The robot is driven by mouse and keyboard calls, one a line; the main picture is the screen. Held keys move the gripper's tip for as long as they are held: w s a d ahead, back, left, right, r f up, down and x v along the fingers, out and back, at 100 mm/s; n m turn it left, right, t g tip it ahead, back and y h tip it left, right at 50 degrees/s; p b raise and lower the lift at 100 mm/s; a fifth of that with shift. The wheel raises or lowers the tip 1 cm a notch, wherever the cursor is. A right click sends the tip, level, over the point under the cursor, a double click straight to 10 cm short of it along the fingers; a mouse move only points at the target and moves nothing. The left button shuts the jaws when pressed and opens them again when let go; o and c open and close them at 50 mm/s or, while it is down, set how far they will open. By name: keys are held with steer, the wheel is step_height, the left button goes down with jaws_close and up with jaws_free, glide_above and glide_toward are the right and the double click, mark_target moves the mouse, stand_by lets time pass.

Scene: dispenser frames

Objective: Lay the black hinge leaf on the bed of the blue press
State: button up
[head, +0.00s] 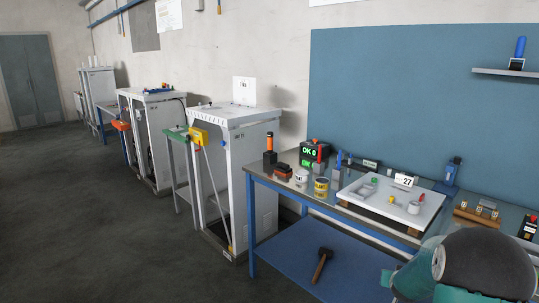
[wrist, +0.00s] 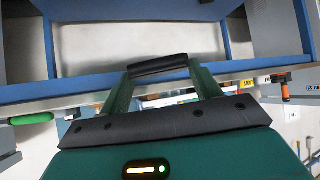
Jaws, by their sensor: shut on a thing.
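In the wrist view my gripper (wrist: 160,72) has its two green fingers closed on a black rounded bar-like piece. I take it for the black hinge leaf (wrist: 158,65); it spans between the fingertips, and its flat shape cannot be made out. In the head view a small blue upright device (head: 453,171) stands on the bench at the right and looks like the blue press. Its bed is too small to tell. My arm shows at the lower right of the head view; the gripper itself is out of that view.
The bench (head: 262,178) holds a white tray (head: 361,205) marked 27, tins, a green OK display (head: 314,154) and a wooden block with small parts (head: 477,214). A hammer (head: 322,264) lies on the blue lower shelf (head: 290,264). White cabinets stand left, beside open floor (head: 90,220).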

steer(key=s+a+f+n+y, duration=0.1)
steer(key=s+a+f, duration=0.1)
steer(key=a, duration=0.7)
steer(key=s+a+f+n+t+y, duration=0.1)
steer(key=a+f, duration=0.4)
steer(key=a, duration=0.5)
steer(key=s+a+f+n+y, duration=0.2)
steer(key=s+a+f+n, duration=0.1)
steer(key=a, duration=0.6)
steer(key=shift+s+a+f+y, duration=0.25)
steer(key=shift+s+a+y, duration=0.05)
steer(key=shift+a+y, duration=0.1)
